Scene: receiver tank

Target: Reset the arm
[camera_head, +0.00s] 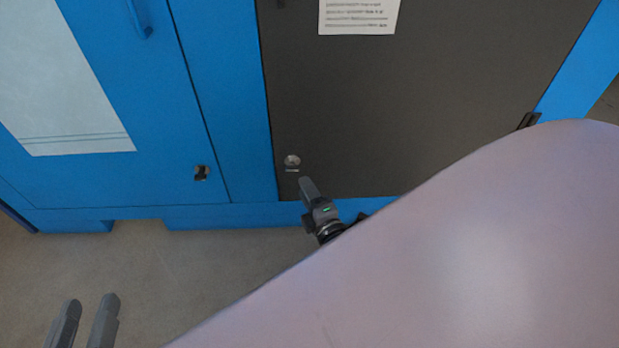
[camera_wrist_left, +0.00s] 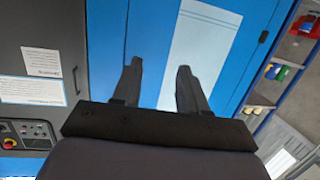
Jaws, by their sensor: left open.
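My left gripper (camera_head: 86,308) is at the bottom left of the head view, above the floor. Its two grey fingers are apart with nothing between them. In the left wrist view its fingers (camera_wrist_left: 158,75) stand apart and empty, in front of the blue cabinet. My right gripper (camera_head: 307,185) is near the lower left corner of the dark panel, just below a round lock. Its fingers are seen nearly in line, so their gap cannot be made out. A large pale link of my own arm hides the lower right of the head view.
A blue cabinet (camera_head: 235,95) with a dark panel (camera_head: 400,95) fills the back. A paper notice (camera_head: 358,14) is on the panel. The floor (camera_head: 190,275) is clear at left. The left wrist view shows a control panel (camera_wrist_left: 26,133) and a shelf (camera_wrist_left: 285,72) with coloured items.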

